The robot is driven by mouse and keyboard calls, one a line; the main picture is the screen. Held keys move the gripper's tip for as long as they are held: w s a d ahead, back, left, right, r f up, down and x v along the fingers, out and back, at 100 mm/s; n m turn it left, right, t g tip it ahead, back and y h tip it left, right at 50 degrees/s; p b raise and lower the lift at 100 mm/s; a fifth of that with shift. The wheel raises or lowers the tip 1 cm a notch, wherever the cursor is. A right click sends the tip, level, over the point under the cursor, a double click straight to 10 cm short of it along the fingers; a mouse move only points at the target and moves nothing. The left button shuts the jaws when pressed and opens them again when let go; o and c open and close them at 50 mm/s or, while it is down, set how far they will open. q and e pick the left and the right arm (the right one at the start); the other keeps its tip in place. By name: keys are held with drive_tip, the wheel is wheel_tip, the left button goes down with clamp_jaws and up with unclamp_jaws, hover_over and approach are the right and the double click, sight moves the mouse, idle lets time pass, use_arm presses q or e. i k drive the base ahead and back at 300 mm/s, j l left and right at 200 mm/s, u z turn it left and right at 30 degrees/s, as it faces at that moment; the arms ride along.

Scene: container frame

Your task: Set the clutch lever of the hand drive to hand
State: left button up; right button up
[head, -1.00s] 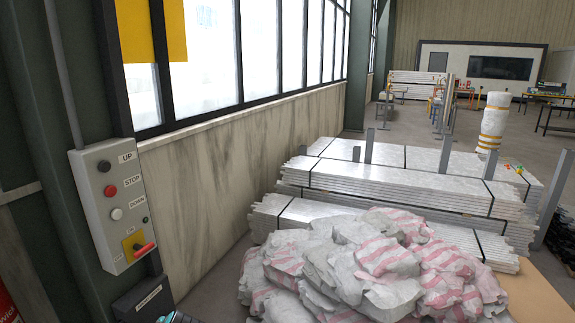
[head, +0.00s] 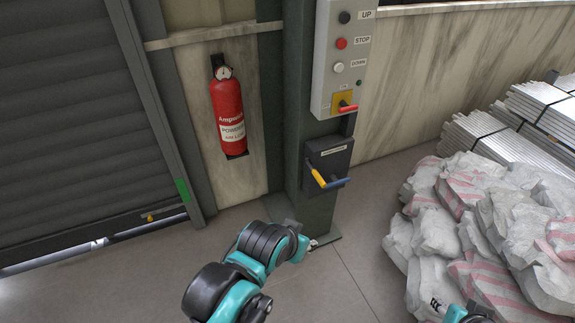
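A dark grey box (head: 331,158) with a small unreadable label is fixed low on the green column. A lever with a yellow part (head: 317,178) and a blue grip (head: 338,183) projects from its front. I cannot tell whether this is one lever or two, nor read its setting. My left arm reaches in from the bottom, below and left of this box and apart from it. Its end is near the column's foot, and its gripper fingers cannot be made out. Only a teal and dark piece of my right arm shows at the bottom edge, with no clear gripper.
Above is a grey control box (head: 326,60) with UP, STOP and DOWN buttons and a red handle (head: 348,108) on a yellow plate. A fire extinguisher (head: 228,112) and roller shutter (head: 70,120) are left. Sacks (head: 490,220) lie right.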

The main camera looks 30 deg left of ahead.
sight(307, 159)
drive_tip(key=u, duration=0.75)
drive_tip(key=j+z, duration=0.2)
drive_tip(key=j, duration=0.15)
